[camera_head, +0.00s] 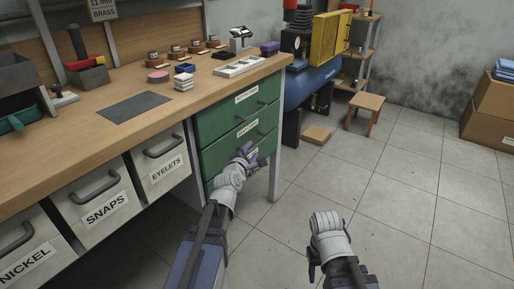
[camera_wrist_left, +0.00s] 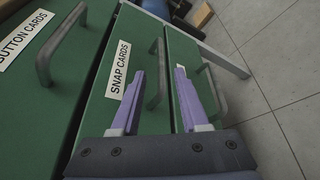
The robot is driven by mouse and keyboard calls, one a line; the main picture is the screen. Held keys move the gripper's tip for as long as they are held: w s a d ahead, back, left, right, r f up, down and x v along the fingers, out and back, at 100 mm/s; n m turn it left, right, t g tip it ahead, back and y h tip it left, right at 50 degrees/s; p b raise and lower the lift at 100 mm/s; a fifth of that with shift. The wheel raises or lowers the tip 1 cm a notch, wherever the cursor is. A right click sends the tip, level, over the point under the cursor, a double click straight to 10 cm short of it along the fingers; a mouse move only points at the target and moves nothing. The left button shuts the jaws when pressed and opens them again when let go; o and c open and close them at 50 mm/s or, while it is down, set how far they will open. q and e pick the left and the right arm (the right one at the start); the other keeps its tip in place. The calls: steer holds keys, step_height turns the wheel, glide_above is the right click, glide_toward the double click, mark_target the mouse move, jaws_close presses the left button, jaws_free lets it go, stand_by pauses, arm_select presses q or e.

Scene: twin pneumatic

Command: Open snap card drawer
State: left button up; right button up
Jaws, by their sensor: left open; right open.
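The green snap card drawer (camera_head: 228,143) is the middle front of the green unit under the bench's right end and looks closed. Its label "SNAP CARDS" (camera_wrist_left: 118,70) reads clearly in the left wrist view. My left gripper (camera_head: 247,155) is open at this drawer. In the left wrist view its purple fingers (camera_wrist_left: 163,95) stand on either side of the grey snap card handle (camera_wrist_left: 157,75), with gaps showing; I cannot tell whether they touch it. My right gripper (camera_head: 322,238) is low over the floor, away from the drawers; its fingertips are hardly visible.
The button cards drawer (camera_wrist_left: 25,75) is above, and another green drawer with a handle (camera_wrist_left: 213,92) is below, close to one finger. Grey bins (camera_head: 105,205) line the bench (camera_head: 60,160) at left. A blue compressor (camera_head: 312,85) and stool (camera_head: 367,102) stand behind. Floor at right is clear.

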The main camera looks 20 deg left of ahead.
mark_target(256, 145)
arm_select(q)
steer(key=b+x, duration=0.1)
steer(key=x, duration=0.7)
steer(key=shift+b, duration=0.35)
steer(key=shift+s+d, duration=0.1)
jaws_close()
stand_by(0.9)
